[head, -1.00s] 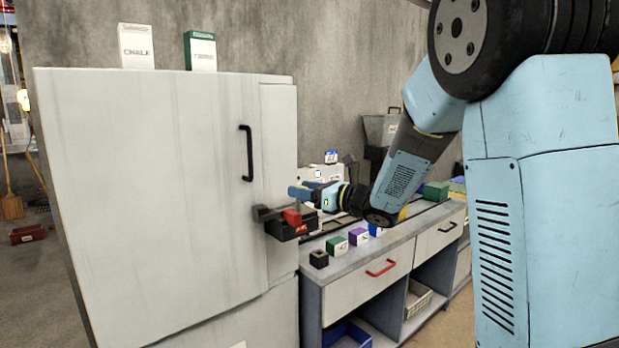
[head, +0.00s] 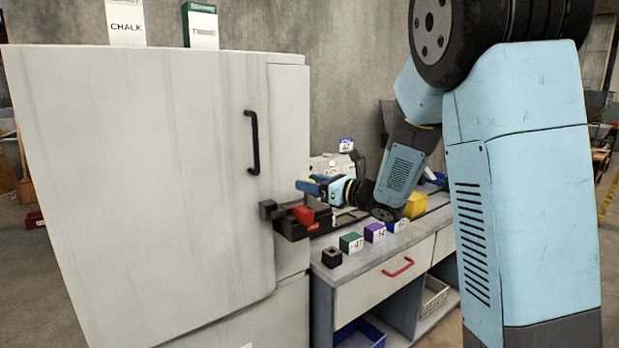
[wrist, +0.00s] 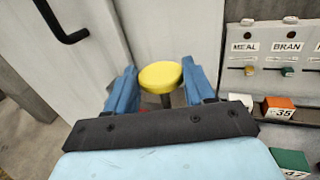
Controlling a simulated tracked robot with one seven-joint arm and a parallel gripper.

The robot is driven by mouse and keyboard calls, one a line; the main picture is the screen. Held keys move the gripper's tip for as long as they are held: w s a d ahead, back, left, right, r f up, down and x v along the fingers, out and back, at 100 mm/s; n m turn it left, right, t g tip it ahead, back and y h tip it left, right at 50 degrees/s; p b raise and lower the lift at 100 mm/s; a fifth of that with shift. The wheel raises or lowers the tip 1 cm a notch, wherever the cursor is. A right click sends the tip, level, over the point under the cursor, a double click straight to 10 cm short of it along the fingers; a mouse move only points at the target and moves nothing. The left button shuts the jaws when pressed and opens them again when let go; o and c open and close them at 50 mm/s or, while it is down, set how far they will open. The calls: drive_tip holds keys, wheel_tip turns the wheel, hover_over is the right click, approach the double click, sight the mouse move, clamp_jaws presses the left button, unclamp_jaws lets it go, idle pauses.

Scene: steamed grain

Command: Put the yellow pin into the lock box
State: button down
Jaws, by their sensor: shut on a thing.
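The yellow pin (wrist: 160,75) shows in the wrist view as a round yellow head on a dark shank. The blue fingers of my gripper (wrist: 161,88) are on both sides of it, shut on it. In the head view my gripper (head: 309,187) is beside the cabinet's right edge; I cannot make out the pin there. A dark box with a red part (head: 303,214), seemingly the lock box, sits at the cabinet edge just below my gripper. Its opening is hidden, and I cannot tell whether the pin touches it.
The grey cabinet (head: 150,170) with a black handle (head: 252,142) fills the left. The counter (head: 352,270) holds several small blocks and a yellow box (head: 415,205). A panel labelled MEAL and BRAN (wrist: 265,58) stands right of my gripper in the wrist view.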

sight(314, 210)
drive_tip(key=shift+d+f, duration=0.1)
drive_tip(key=shift+f, duration=1.45)
drive_tip(key=shift+f, duration=0.45)
idle(0.8)
drive_tip(key=c, duration=0.7)
unclamp_jaws()
drive_tip(key=shift+d, duration=0.1)
drive_tip(key=shift+v, duration=5.45)
